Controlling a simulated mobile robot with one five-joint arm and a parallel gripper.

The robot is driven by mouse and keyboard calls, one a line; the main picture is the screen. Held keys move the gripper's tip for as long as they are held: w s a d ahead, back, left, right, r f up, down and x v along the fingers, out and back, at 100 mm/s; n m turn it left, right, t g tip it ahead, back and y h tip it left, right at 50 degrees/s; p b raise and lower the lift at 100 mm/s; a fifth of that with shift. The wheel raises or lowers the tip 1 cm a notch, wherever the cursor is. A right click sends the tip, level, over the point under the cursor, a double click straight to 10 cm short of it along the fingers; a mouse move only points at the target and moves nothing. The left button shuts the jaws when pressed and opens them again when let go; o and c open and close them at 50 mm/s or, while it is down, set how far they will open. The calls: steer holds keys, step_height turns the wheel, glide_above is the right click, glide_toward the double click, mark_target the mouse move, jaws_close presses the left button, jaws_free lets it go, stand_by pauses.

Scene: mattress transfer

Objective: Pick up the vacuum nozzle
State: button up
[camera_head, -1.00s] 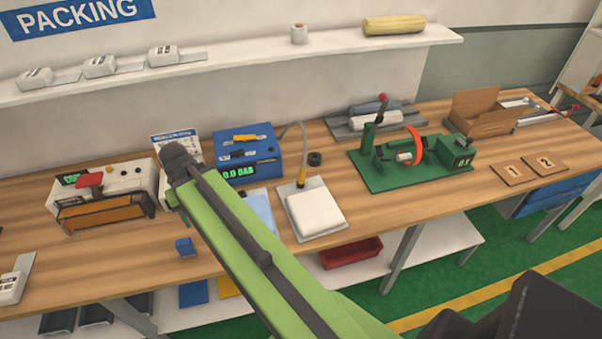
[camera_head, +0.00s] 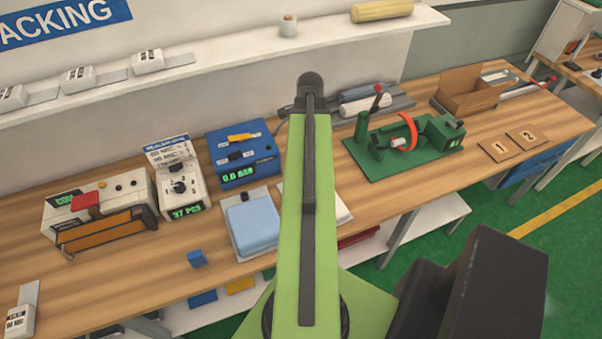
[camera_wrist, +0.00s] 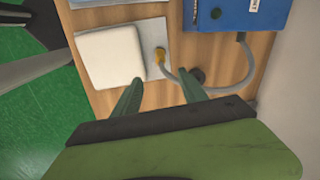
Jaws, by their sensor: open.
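The hose runs to the blue vacuum unit (camera_wrist: 245,18), which also shows in the head view (camera_head: 242,155). My gripper (camera_wrist: 160,80) is open and empty, its two dark green fingers apart. In the wrist view the nozzle appears beyond the fingertips, between their lines. In the head view my arm hides the nozzle and the gripper.
A blue pad (camera_head: 252,222) lies on a plate left of my arm. A green fixture with an orange ring (camera_head: 408,132) stands to the right. A wall shelf (camera_head: 220,65) runs above the bench.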

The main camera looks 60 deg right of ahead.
steer(key=f+b, duration=0.3)
steer(key=f, duration=0.1)
steer(key=f+b, duration=0.4)
steer(key=d+f+b, duration=0.1)
steer(key=f+b, duration=0.3)
steer(key=shift+w, duration=0.35)
steer(key=f+b, duration=0.5)
steer(key=shift+w+d, duration=0.15)
steer(key=shift+w, duration=0.2)
steer(key=shift+r, duration=0.1)
jaws_close()
